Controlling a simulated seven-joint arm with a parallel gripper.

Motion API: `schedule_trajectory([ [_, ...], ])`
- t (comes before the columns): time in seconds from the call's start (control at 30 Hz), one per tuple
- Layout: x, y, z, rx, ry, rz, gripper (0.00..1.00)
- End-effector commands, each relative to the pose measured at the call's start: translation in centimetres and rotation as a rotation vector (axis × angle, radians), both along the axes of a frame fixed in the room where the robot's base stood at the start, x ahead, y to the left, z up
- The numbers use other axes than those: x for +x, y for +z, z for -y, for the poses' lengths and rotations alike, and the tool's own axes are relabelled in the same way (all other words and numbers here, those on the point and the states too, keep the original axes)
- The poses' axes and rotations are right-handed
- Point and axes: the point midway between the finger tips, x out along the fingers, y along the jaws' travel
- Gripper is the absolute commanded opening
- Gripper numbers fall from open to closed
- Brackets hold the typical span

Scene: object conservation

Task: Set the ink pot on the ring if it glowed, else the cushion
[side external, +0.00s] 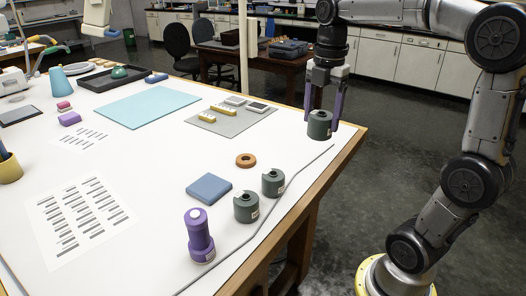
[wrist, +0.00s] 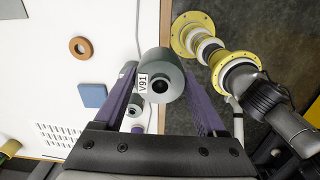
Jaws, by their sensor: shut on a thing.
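My gripper (side external: 322,108) is shut on a dark grey-green ink pot (side external: 320,125), upright near the table's right edge; whether it touches the tabletop is unclear. In the wrist view the pot (wrist: 170,66) sits between the purple fingers, showing a dark round opening and a white label that reads V91. The orange-brown ring (side external: 246,160) lies flat and empty; it also shows in the wrist view (wrist: 80,47). The blue square cushion (side external: 209,188) lies bare nearer the front, and in the wrist view (wrist: 92,95). No glow shows on the held pot.
Two similar pots, one (side external: 246,207) and another (side external: 273,182), stand right of the cushion. A purple device (side external: 199,238) stands in front. A thin cable (side external: 277,205) runs along the right edge. A grey mat (side external: 229,123) with small blocks lies behind the ring.

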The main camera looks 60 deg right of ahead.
Motion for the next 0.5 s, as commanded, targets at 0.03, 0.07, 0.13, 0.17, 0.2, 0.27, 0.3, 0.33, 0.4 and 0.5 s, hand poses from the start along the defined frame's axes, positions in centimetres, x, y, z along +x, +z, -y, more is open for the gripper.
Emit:
schedule_trajectory([
  [0.03,1.8,0.3,-0.5,0.001,0.005,0.001,0.12],
  [0.07,2.7,0.4,-0.8,0.002,0.006,0.001,0.12],
  [0.13,4.6,0.5,-1.7,0.003,0.017,0.0,0.12],
  [0.17,5.3,0.4,-2.1,0.003,0.028,-0.003,0.12],
  [0.2,6.1,0.3,-2.5,0.004,0.042,-0.006,0.12],
  [0.27,7.0,0.0,-3.2,0.006,0.067,-0.012,0.12],
  [0.3,7.4,-0.2,-3.6,0.007,0.08,-0.016,0.12],
  [0.33,7.6,-0.4,-3.8,0.008,0.088,-0.021,0.12],
  [0.4,8.3,-0.8,-4.1,0.01,0.099,-0.027,0.12],
  [0.5,9.8,-1.6,-3.8,0.01,0.102,-0.029,0.12],
])
